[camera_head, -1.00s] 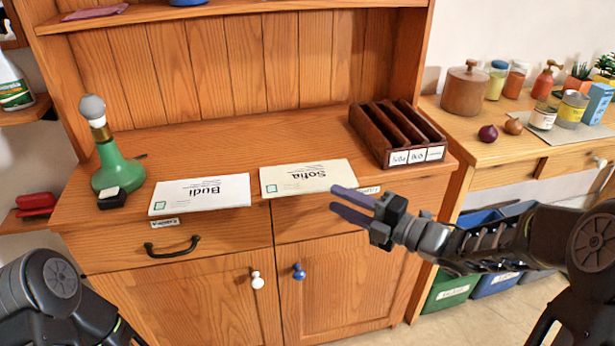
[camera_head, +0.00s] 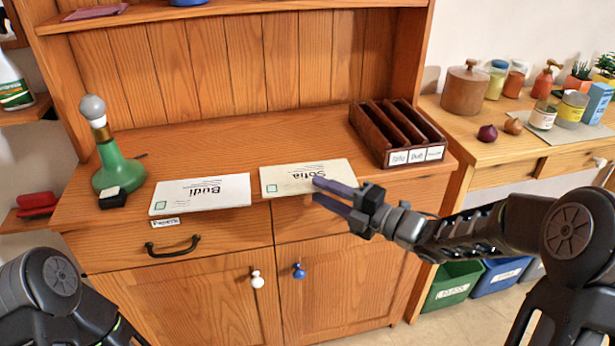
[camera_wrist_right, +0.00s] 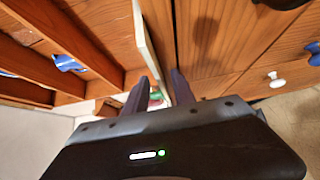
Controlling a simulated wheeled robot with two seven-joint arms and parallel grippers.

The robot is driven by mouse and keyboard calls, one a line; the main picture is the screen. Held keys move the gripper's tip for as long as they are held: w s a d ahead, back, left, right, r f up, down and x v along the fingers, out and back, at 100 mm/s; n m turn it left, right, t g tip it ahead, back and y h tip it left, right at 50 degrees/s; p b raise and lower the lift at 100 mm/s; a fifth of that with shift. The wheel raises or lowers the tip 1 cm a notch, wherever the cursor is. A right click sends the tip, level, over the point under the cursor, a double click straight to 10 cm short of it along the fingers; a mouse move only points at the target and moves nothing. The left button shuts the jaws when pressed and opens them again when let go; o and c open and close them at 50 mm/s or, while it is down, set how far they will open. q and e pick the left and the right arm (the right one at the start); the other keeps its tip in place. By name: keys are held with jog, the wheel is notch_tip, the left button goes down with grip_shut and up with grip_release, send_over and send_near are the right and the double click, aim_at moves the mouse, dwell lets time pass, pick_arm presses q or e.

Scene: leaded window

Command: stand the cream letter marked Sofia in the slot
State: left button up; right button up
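The cream letter marked Sofia (camera_head: 290,181) lies flat on the cabinet top near its front edge, its writing upside down in the head view. My right gripper (camera_head: 318,190) is open at the letter's front right part. One finger shows over the letter and the other lower, in front of the counter edge. In the right wrist view the letter (camera_wrist_right: 146,50) shows edge-on as a pale strip running between the open fingers (camera_wrist_right: 158,90); contact cannot be told. The dark wooden rack (camera_head: 372,138) has several slots; its left front label seems to read Sofia. My left gripper is out of view.
A white letter marked Budi (camera_head: 200,194) lies left of the cream one. A green bottle (camera_head: 118,172) and a small black object (camera_head: 112,198) stand farther left. Drawer handle (camera_head: 172,246) and knobs stick out below the counter. The counter behind the letters is clear.

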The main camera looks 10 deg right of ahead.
grip_shut()
dwell(0.3)
dwell(0.3)
notch_tip(320, 180, up, 10)
jog(key=p, duration=0.1)
dwell(0.4)
dwell(0.5)
